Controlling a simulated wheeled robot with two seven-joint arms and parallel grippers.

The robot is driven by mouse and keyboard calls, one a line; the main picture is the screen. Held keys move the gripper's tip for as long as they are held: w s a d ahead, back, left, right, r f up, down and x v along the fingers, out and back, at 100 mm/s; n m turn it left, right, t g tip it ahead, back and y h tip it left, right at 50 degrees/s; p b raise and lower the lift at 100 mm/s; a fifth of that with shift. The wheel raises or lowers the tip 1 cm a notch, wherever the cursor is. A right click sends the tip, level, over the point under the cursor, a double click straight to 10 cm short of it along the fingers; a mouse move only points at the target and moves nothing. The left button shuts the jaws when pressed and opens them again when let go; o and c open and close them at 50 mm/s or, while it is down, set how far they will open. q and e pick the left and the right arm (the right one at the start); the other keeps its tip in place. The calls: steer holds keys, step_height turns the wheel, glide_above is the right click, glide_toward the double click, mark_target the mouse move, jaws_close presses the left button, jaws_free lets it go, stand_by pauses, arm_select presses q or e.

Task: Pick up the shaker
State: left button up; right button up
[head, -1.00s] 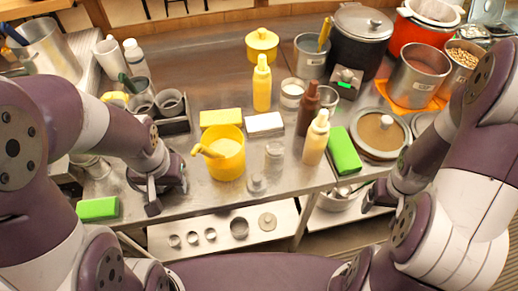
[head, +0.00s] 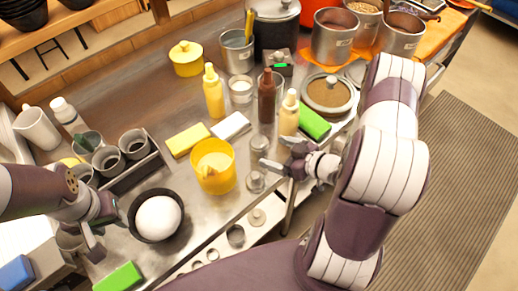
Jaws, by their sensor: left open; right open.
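Two small clear-and-metal containers that look like shakers stand on the steel counter (head: 225,107). One (head: 260,144) is beside the brown bottle. The other (head: 255,182) is nearer the counter's front edge, right of the yellow tub (head: 215,168). I cannot tell which is the task's shaker. My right gripper (head: 276,154) is open, reaching in from the right, with its fingers close to both containers. Contact with either cannot be made out. My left gripper (head: 97,236) is open and empty at the lower left, far from them.
A cream bottle (head: 288,115) and a brown bottle (head: 266,97) stand close behind my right gripper. A green block (head: 313,123) lies to the right. A black bowl (head: 140,232) with a white rounded thing (head: 158,217) is by my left gripper. A green sponge (head: 119,277) is in front.

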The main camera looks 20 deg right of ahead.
mark_target(254, 146)
steer(key=x, duration=0.4)
steer(key=p+x, duration=0.1)
steer(key=x, duration=0.3)
steer(key=shift+w+a+r, duration=0.1)
steer(key=shift+a+r, duration=0.05)
steer(key=shift+a, duration=0.25)
steer(key=shift+d, duration=0.1)
steer(key=c, duration=0.8)
